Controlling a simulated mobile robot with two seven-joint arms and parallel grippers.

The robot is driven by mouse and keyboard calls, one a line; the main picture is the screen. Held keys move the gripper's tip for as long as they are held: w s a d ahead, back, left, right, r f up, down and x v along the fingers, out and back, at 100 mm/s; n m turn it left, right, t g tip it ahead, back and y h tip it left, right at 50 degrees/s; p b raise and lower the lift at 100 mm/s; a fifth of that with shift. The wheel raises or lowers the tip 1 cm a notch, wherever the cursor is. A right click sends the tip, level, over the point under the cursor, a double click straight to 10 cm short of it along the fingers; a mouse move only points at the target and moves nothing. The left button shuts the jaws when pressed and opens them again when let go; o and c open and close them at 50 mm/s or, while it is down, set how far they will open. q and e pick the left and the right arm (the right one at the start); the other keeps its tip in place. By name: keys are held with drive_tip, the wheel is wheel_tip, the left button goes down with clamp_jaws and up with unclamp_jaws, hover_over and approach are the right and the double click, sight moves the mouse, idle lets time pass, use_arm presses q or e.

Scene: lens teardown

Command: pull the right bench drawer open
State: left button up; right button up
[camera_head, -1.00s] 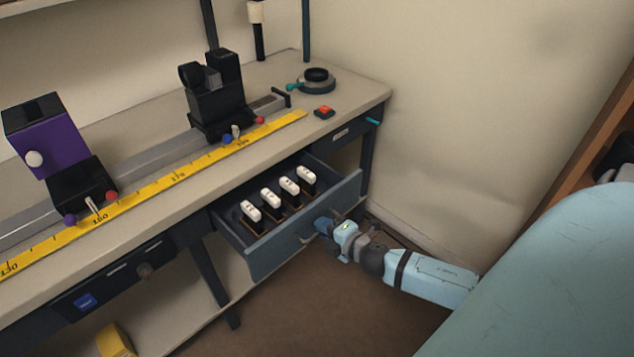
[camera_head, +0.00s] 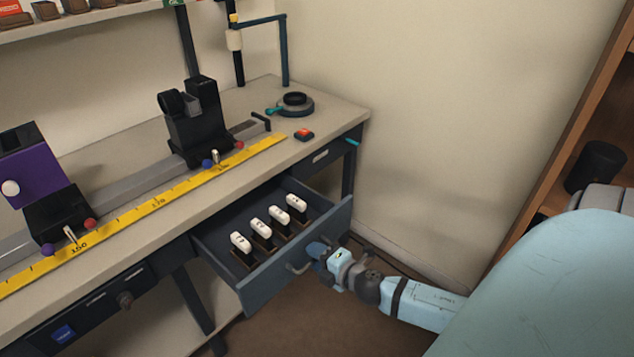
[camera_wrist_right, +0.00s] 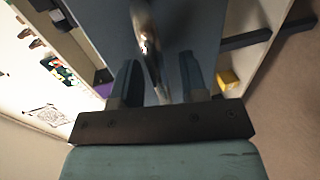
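The right bench drawer (camera_head: 296,263) stands well open under the bench in the head view, showing several white-topped pieces inside. Its metal handle (camera_head: 298,268) is on the front face and also shows in the right wrist view (camera_wrist_right: 147,38). My right gripper (camera_head: 316,251) is at the drawer front, by the handle. In the wrist view its two fingers (camera_wrist_right: 158,80) are spread apart, with the handle between them and a gap visible on each side. My left gripper is not in view.
The bench top holds a rail with a purple unit (camera_head: 38,172), a black unit (camera_head: 195,130), a yellow ruler (camera_head: 150,212) and a round ring stand (camera_head: 293,103). A wall is to the right of the bench, and a brown shelf (camera_head: 560,150) at far right.

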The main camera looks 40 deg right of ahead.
drive_tip(key=v, duration=1.3)
drive_tip(key=shift+s, duration=0.4)
